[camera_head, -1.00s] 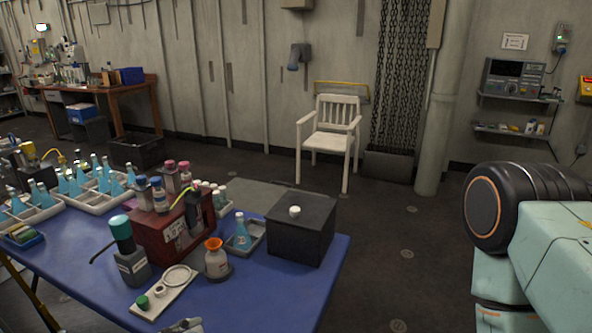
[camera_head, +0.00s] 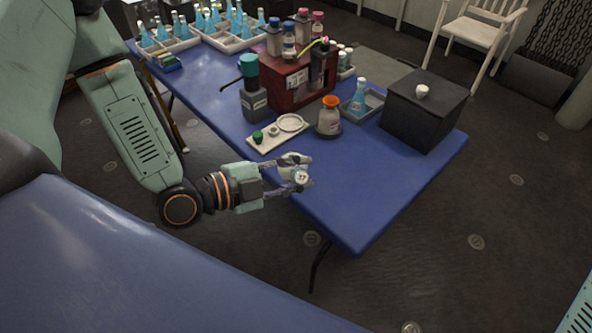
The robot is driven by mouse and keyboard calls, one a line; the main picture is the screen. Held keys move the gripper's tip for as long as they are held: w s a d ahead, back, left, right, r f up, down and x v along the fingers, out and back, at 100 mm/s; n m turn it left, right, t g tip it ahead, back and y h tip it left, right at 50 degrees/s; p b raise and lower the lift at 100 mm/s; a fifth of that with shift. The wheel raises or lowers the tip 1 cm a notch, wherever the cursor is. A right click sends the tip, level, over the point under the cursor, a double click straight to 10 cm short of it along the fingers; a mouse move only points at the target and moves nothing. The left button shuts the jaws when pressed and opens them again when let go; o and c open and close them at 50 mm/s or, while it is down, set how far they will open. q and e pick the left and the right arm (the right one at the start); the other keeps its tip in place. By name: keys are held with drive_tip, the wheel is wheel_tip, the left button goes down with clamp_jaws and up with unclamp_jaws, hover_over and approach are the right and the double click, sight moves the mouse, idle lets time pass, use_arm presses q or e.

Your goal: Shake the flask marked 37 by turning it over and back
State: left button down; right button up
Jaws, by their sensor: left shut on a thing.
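My left gripper (camera_head: 292,175) reaches in from the left and is shut on a small pale flask (camera_head: 301,177) with a round white mark reading 37. The gripper holds it beside the near left edge of the blue table (camera_head: 390,200). The fingers hide much of the flask, and I cannot tell whether it is upright or tilted. My right gripper is out of view.
A white tray (camera_head: 265,142), an orange-topped bottle (camera_head: 329,118), a red box (camera_head: 295,95), a blue flask (camera_head: 358,98) in a grey tray and a black box (camera_head: 425,110) stand behind. The table's near corner is clear. Another blue surface (camera_head: 120,270) fills the lower left.

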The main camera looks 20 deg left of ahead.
use_arm(q)
drive_tip(key=m+b, duration=0.1)
drive_tip(key=m+t+b, duration=0.1)
drive_tip(key=shift+f+m, duration=0.25)
drive_tip(key=shift+m, duration=0.05)
drive_tip(key=shift+r+m+t+b, duration=0.15)
drive_tip(key=shift+m+t+b, duration=0.25)
drive_tip(key=shift+m+t, duration=0.4)
drive_tip(key=m+b, duration=0.1)
drive_tip(key=m, duration=0.1)
drive_tip(key=shift+m+t+b, duration=0.3)
drive_tip(key=shift+m+t+h+b, duration=0.4)
drive_tip(key=shift+m+h+b, duration=0.15)
drive_tip(key=shift+m, duration=0.55)
drive_tip(key=shift+m+h, duration=0.35)
drive_tip(key=shift+m, duration=0.85)
drive_tip(key=shift+r, duration=0.1)
